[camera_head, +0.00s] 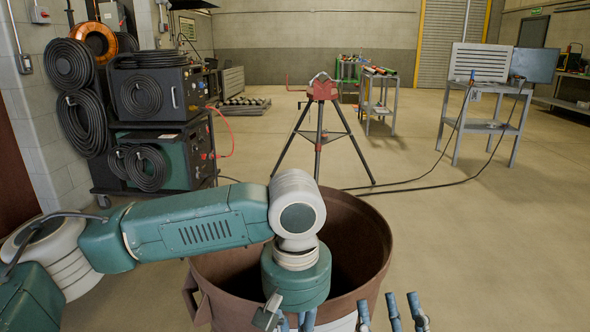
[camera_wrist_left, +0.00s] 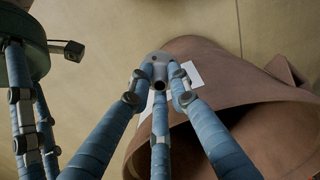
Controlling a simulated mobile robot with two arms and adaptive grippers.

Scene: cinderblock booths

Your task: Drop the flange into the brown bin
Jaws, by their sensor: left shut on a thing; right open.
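The brown bin (camera_head: 222,298) stands open on the floor right in front of me in the head view. My left arm reaches in from the left, and its wrist hangs over the bin's near rim. My left gripper (camera_wrist_left: 160,78) points down and is shut on the grey flange (camera_wrist_left: 159,59). In the left wrist view the flange overlaps the bin's (camera_wrist_left: 250,90) outer near wall and white label, outside the dark opening; its height above the bin is unclear. The head view does not show the flange. My right gripper (camera_head: 393,310) is open and empty at the bottom right.
Welding machines and cable coils (camera_head: 155,110) stand at the left wall. A red-topped tripod stand (camera_head: 321,95) is behind the bin. A grey workbench (camera_head: 485,125) stands at the back right, with cables running over the floor. The floor right of the bin is clear.

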